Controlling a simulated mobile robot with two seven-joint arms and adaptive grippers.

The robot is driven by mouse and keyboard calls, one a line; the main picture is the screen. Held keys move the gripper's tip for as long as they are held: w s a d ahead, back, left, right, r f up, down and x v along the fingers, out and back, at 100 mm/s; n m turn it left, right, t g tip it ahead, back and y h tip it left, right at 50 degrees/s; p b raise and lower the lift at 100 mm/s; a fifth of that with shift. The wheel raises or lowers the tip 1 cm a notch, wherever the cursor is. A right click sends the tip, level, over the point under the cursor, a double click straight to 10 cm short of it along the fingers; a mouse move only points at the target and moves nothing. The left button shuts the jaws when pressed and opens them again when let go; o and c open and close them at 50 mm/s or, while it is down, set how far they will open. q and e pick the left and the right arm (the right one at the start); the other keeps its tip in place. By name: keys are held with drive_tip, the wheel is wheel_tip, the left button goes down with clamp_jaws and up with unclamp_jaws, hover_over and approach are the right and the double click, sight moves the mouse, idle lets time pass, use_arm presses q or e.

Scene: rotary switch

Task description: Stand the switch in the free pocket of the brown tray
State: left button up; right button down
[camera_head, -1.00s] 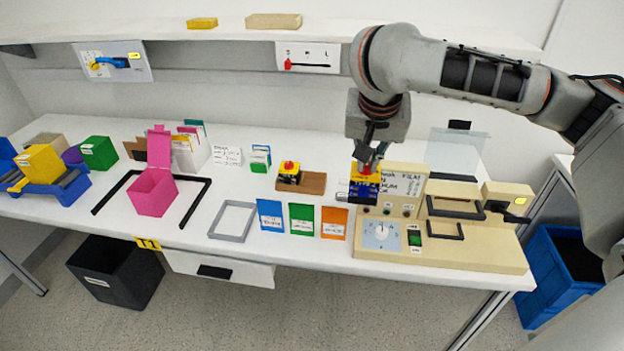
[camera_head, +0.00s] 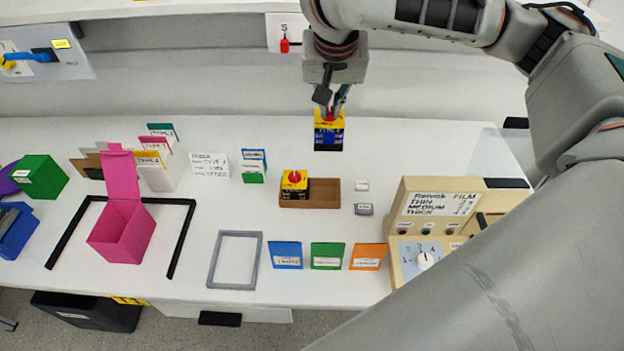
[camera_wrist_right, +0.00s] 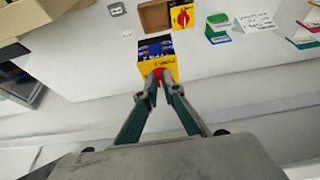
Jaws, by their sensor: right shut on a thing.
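My right gripper (camera_head: 334,101) is shut on the red knob of a rotary switch (camera_head: 328,134), a yellow and dark blue block. It holds the switch above the table, behind the brown tray (camera_head: 326,194). The held switch (camera_wrist_right: 157,53) also shows in the right wrist view, between the fingertips (camera_wrist_right: 158,84). Another switch (camera_head: 294,187), yellow and black with a red knob, stands in the left pocket of the tray. The tray's right pocket looks empty; it also shows in the right wrist view (camera_wrist_right: 154,15). My left gripper is in neither view.
Two small labelled pieces lie right of the tray, one white (camera_head: 362,186) and one grey (camera_head: 364,209). A beige machine (camera_head: 440,205) stands further right. A card holder (camera_head: 254,165) is left of the tray. Blue, green and orange cards (camera_head: 327,255) stand in front.

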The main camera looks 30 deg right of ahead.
sight(329, 133)
drive_tip(key=shift+w+f, duration=0.1)
drive_tip(key=shift+w, duration=0.15)
drive_tip(key=f, duration=0.6)
drive_tip(key=shift+s+f, duration=0.25)
drive_tip(key=shift+f, duration=0.1)
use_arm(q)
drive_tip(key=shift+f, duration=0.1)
use_arm(e)
wheel_tip(329, 133, down, 13)
drive_tip(key=shift+w, duration=0.15)
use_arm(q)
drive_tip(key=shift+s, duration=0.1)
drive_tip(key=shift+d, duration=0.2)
use_arm(e)
drive_tip(key=c, duration=2.2)
unclamp_jaws()
drive_tip(key=shift+f, duration=0.1)
